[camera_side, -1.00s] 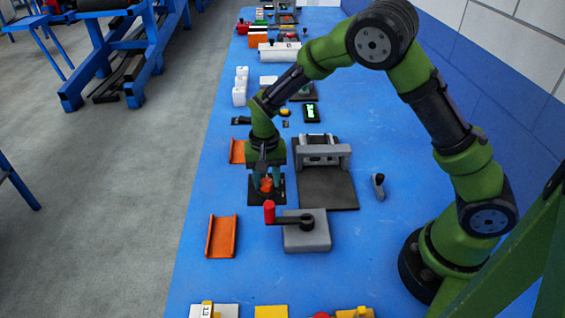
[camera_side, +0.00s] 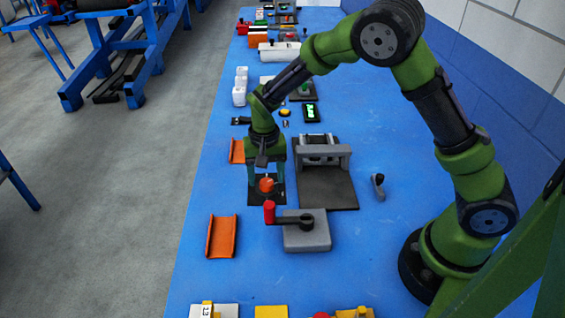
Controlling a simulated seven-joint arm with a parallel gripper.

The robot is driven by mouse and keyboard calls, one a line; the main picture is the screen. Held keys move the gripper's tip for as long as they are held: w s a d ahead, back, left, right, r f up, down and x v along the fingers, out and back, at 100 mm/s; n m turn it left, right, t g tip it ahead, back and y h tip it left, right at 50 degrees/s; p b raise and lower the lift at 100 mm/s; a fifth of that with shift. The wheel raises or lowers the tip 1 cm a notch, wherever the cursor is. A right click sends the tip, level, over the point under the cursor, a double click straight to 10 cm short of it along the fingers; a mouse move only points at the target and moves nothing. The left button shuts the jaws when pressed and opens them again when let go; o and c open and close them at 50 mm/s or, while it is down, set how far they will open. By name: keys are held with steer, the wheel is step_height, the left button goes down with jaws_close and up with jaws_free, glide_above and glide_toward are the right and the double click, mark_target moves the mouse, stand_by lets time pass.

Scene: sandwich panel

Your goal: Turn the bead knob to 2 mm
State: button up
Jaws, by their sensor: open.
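The bead knob appears to be the small orange-red knob (camera_side: 266,185) on a dark square base (camera_side: 256,203), left of the grey roller device. Its scale marks are too small to read. My gripper (camera_side: 265,177) points down over the knob, with its jaws open and apart on either side of it. I cannot tell whether a finger touches the knob.
A grey block (camera_side: 307,238) with a red-handled crank (camera_side: 269,212) stands just in front. A grey roller device (camera_side: 322,155) on a dark plate (camera_side: 328,190) is to the right. Orange channels (camera_side: 221,237) lie left. Blue table (camera_side: 350,270) is clear at front right.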

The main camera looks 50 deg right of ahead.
mark_target(266, 181)
step_height(266, 181, up, 16)
steer(key=shift+f, duration=0.2)
steer(key=s+d+r+n+t+y, duration=0.1)
steer(key=s+r+t, duration=0.2)
steer(key=s, duration=0.6)
steer(key=s+d+r+n+t+y, duration=0.1)
steer(key=s+d+r+n+t, duration=0.1)
steer(key=s, duration=0.8)
steer(key=shift+s+r+t, duration=0.3)
steer(key=shift+r+t, duration=0.55)
steer(key=shift+t, duration=0.25)
